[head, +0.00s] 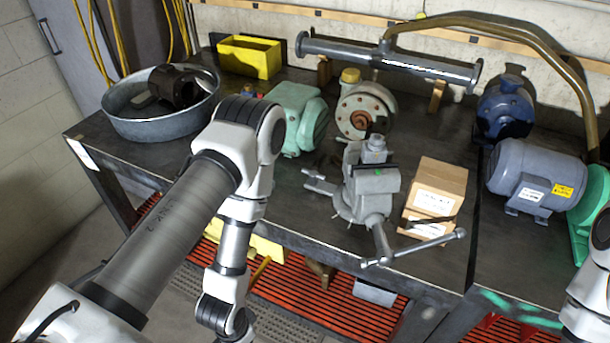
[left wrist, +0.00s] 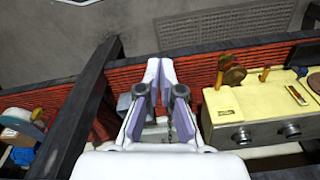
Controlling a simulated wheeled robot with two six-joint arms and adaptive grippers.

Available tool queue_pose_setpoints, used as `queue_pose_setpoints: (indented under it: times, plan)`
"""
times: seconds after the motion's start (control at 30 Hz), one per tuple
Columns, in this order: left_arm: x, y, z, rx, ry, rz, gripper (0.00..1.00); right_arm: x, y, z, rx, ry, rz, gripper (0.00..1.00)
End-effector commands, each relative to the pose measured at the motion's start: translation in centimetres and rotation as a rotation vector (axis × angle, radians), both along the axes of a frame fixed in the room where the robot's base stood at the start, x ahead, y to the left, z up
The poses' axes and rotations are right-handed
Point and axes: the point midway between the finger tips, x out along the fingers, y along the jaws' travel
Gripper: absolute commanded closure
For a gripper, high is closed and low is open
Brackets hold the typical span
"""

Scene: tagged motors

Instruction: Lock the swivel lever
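A grey bench vise (head: 368,190) stands near the front edge of the dark workbench (head: 300,215). A bar-shaped handle (head: 415,247) juts from its front, and a short lever-like arm (head: 320,184) sticks out at its left. I cannot tell which part is the swivel lever or whether it is locked. My left arm hangs in front of the bench, left of the vise, with its gripper below the head view. In the left wrist view my left gripper (left wrist: 160,66) has its fingertips together, with nothing visible between them. My right gripper is outside both views.
A cardboard box (head: 435,195) stands right of the vise. Green motors (head: 297,118), a blue-grey motor (head: 535,178), a metal basin (head: 150,125) and a yellow bin (head: 250,57) crowd the bench. Below are a red slatted shelf (head: 330,305) and a yellow box (left wrist: 255,108).

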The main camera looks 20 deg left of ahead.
Motion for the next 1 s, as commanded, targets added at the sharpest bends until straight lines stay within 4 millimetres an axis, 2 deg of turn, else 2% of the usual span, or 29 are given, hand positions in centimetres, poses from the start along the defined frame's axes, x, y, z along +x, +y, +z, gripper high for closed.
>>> queue_pose_setpoints:
  times: [0.17, 0.27, 0.37, 0.43, 0.47, 0.5, 0.6, 0.63, 0.7, 0.8, 1.0]
  plan:
    - [4.2, -1.0, 1.0, 0.042, -0.235, -0.565, 1.00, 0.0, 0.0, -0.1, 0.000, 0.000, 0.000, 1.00]
    - [7.9, -1.3, 2.5, 0.131, -0.425, -0.863, 1.00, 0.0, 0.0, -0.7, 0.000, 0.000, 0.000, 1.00]
    - [12.3, -1.2, 5.3, 0.296, -0.638, -1.115, 1.00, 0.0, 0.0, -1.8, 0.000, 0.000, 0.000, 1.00]
    - [15.7, -0.6, 8.2, 0.468, -0.795, -1.248, 1.00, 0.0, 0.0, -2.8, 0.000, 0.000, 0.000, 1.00]
    - [17.1, -0.2, 9.8, 0.557, -0.864, -1.284, 1.00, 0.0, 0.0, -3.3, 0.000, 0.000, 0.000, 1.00]
    - [19.1, 0.6, 12.2, 0.680, -0.955, -1.302, 1.00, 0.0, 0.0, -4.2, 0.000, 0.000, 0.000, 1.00]
    - [21.8, 2.7, 17.0, 0.826, -1.107, -1.201, 1.00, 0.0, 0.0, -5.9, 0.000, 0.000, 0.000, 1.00]
    - [22.2, 3.2, 17.9, 0.838, -1.126, -1.172, 1.00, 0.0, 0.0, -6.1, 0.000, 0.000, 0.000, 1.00]
    - [22.9, 4.0, 19.3, 0.863, -1.154, -1.127, 1.00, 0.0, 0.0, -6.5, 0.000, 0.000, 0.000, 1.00]
    - [23.2, 4.2, 20.4, 0.879, -1.171, -1.110, 1.00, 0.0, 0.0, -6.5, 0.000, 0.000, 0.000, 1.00]
    - [23.3, 4.2, 20.5, 0.878, -1.171, -1.111, 1.00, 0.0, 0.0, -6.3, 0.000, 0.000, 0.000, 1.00]
